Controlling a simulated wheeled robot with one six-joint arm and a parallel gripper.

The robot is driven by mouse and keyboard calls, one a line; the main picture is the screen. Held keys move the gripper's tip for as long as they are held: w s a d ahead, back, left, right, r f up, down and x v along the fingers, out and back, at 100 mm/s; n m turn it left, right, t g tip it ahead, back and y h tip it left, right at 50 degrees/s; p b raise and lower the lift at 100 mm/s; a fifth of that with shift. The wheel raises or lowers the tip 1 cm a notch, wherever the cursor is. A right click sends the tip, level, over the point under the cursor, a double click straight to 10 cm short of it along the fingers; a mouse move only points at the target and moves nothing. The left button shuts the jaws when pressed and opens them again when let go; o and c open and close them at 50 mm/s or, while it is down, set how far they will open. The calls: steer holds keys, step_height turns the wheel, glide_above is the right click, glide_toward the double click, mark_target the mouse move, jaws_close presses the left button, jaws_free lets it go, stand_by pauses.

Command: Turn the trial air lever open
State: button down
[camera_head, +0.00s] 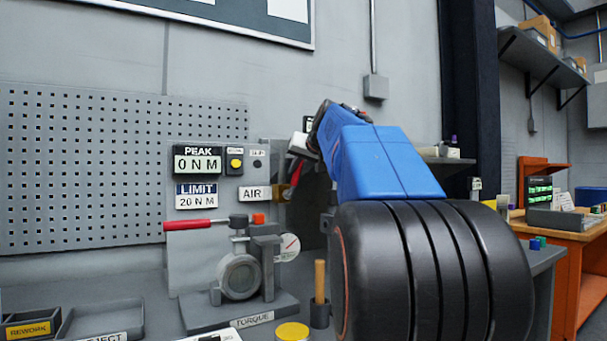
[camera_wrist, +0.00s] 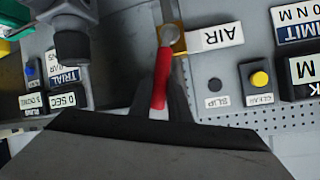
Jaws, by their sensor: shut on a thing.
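The trial air lever (camera_head: 297,173) has a red handle and sits on a brass-coloured valve body (camera_head: 282,194), just right of the white AIR label (camera_head: 254,193). In the wrist view the red lever (camera_wrist: 160,88) runs from the round grey pivot of the valve (camera_wrist: 170,36) down between my fingers. My gripper (camera_wrist: 164,100) is shut on the lever's red handle. In the head view my gripper (camera_head: 303,150) is at the lever, partly hidden by my blue and black arm. The AIR label shows upside down in the wrist view (camera_wrist: 216,35).
Left of the valve are the PEAK display (camera_head: 198,160), LIMIT plate (camera_head: 196,195), a yellow button (camera_head: 236,163) and the torque fixture (camera_head: 240,275) with its own red handle (camera_head: 190,225). A wooden-handled tool (camera_head: 320,281) stands below. In the wrist view a TRIAL panel (camera_wrist: 63,80) is close by.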

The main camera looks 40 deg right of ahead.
steer(key=shift+w+a+r+n+h, duration=0.1)
steer(key=shift+w+a+n+h, duration=0.15)
steer(key=shift+a+n+h, duration=0.6)
steer(key=shift+a, duration=0.15)
steer(key=c, duration=1.7)
jaws_free()
steer(key=shift+o, duration=0.2)
steer(key=v, duration=1.7)
steer(key=shift+r, duration=0.25)
steer(key=shift+s, duration=0.15)
